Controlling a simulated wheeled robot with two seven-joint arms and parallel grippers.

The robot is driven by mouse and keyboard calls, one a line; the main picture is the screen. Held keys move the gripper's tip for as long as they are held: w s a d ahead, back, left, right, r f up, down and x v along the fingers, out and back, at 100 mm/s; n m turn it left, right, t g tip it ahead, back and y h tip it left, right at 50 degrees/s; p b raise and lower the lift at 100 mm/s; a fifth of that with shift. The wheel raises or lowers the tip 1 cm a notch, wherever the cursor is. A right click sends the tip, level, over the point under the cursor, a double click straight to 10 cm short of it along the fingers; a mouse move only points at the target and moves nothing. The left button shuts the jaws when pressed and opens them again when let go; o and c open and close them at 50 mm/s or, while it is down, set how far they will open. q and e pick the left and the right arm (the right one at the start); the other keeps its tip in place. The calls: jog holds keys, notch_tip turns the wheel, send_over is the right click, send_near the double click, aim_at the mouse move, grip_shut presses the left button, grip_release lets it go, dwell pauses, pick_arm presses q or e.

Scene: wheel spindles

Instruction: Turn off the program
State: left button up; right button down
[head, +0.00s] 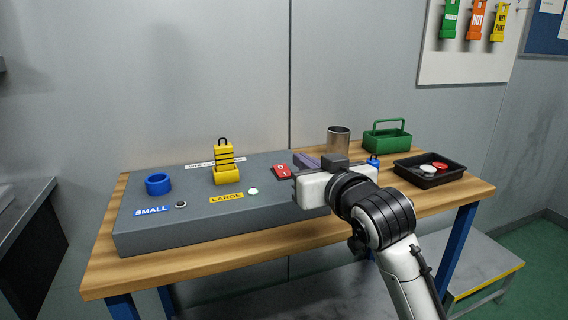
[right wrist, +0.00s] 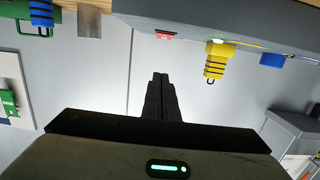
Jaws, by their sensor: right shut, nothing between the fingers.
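A red switch (head: 282,171) with white marks sits on the top of the grey console (head: 150,236), toward its right end. It also shows in the right wrist view (right wrist: 165,36), beyond the fingertips. My right gripper (head: 306,160) is shut and empty, just right of the switch in the head view and apart from it in the wrist view. Its dark fingers (right wrist: 160,78) lie together. Its white body hides the console's right end. A lit pale green button (head: 253,191) is beside the LARGE label, and a dark button (head: 181,204) beside the SMALL label. My left gripper is out of view.
A blue ring (head: 158,184) and a yellow holder with a yellow striped spindle (head: 225,153) stand on the console. A metal cylinder (head: 338,140), green basket (head: 388,140) and black tray (head: 403,174) with red and white discs are at the right on the wooden table (head: 190,266).

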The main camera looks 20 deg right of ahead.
jog(key=shift+w+f, duration=0.1)
jog(key=shift+w, duration=0.3)
send_over(285, 173)
jog(key=shift+s+f+b, duration=0.25)
jog(key=shift+f+b, duration=0.1)
jog(key=shift+f, duration=0.25)
notch_tip(285, 173, down, 3)
jog(key=shift+w+r+b, duration=0.1)
jog(key=shift+r+b, duration=0.05)
jog(key=shift+b, duration=0.15)
jog(key=shift+w+f, duration=0.1)
jog(key=shift+f, duration=0.55)
